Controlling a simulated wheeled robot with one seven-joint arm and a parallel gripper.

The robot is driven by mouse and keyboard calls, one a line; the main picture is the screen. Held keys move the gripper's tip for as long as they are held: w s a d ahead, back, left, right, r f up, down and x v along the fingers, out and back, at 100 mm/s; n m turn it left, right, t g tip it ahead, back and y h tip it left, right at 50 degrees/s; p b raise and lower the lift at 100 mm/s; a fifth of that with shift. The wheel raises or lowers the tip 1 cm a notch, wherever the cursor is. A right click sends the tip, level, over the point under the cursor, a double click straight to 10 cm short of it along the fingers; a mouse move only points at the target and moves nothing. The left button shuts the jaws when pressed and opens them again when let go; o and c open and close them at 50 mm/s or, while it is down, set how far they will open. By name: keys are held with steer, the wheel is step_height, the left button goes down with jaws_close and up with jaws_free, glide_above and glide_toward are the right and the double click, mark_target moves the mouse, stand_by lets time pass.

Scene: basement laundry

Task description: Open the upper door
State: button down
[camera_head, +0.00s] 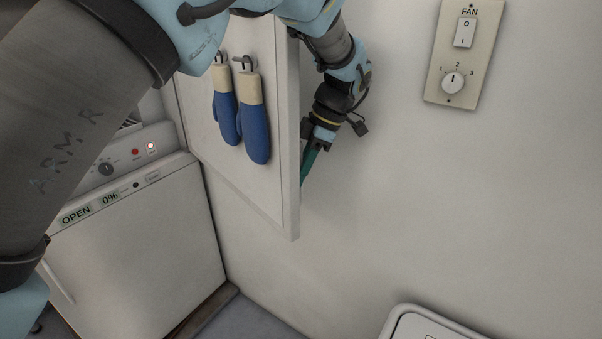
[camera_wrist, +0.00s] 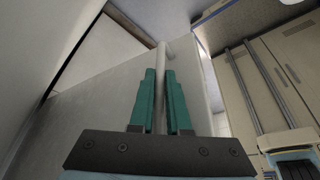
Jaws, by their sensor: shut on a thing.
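The upper door (camera_head: 205,130) is a white panel at upper centre in the head view, standing out at an angle from the wall, its free edge towards me. Two blue mitts with cream cuffs (camera_head: 255,125) hang from hooks on its visible face. My gripper (camera_head: 308,165) is on the right, far side of the panel, its teal fingers partly hidden behind the door's edge. In the wrist view my gripper (camera_wrist: 160,75) is shut on a thin pale upright bar (camera_wrist: 160,90), which looks like the door's handle. The bar's lower end is hidden between the fingers.
A white appliance (camera_head: 140,250) with an "OPEN 0%" readout and a lit red lamp stands below left. A fan switch plate (camera_head: 464,55) is on the wall at upper right. A white lidded thing (camera_head: 430,325) is at the bottom right. Bare wall lies right of the door.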

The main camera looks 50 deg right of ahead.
mark_target(299, 129)
steer(key=shift+w, duration=0.1)
steer(key=c, duration=0.9)
jaws_free()
steer(key=shift+r, duration=0.1)
step_height(299, 129, up, 10)
steer(key=shift+f+b, duration=0.1)
steer(key=shift+b, duration=0.85)
